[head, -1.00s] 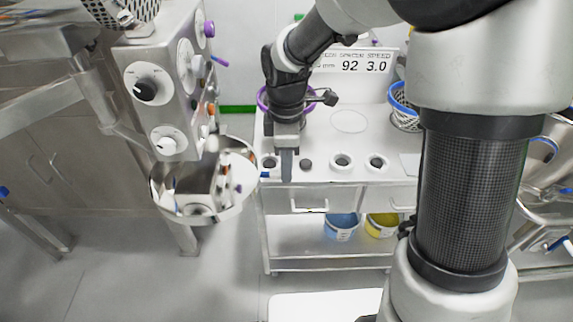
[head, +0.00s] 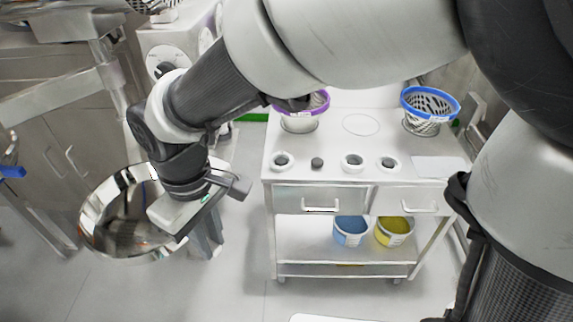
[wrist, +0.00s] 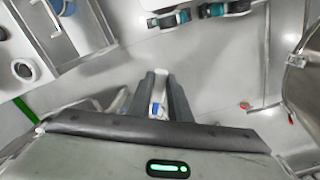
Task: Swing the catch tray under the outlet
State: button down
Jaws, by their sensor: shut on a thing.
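The catch tray is a shiny round steel bowl (head: 105,228) at the left in the head view. My gripper (head: 182,212) is at its right rim and covers part of it. In the wrist view my gripper (wrist: 161,98) has its two dark fingers close together on a narrow pale piece with a blue mark (wrist: 158,100), which looks like the tray's handle. How this piece joins the bowl is hidden. The grey machine (head: 165,42) stands behind my arm, largely covered by it. I cannot make out its outlet.
A white cart (head: 335,165) stands to the right, with a purple-rimmed basket (head: 300,118), a blue-rimmed basket (head: 430,108) and blue (head: 350,232) and yellow (head: 394,232) buckets below. A steel bench frame (head: 60,95) is at the left. Floor between bowl and cart is open.

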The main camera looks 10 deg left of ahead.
jog(key=s+a+m, duration=0.2)
jog(key=s+a, duration=0.5)
jog(key=a, duration=0.4)
jog(key=s+a+m, duration=0.3)
jog(key=s+a, duration=0.4)
jog(key=a, duration=0.3)
jog(key=shift+a, duration=0.35)
jog(key=c, duration=1.6)
grip_release()
jog(key=shift+c, duration=0.2)
notch_tip(320, 180, up, 18)
jog(key=p, duration=0.2)
jog(key=shift+f+p, duration=0.25)
jog(key=shift+p, duration=0.05)
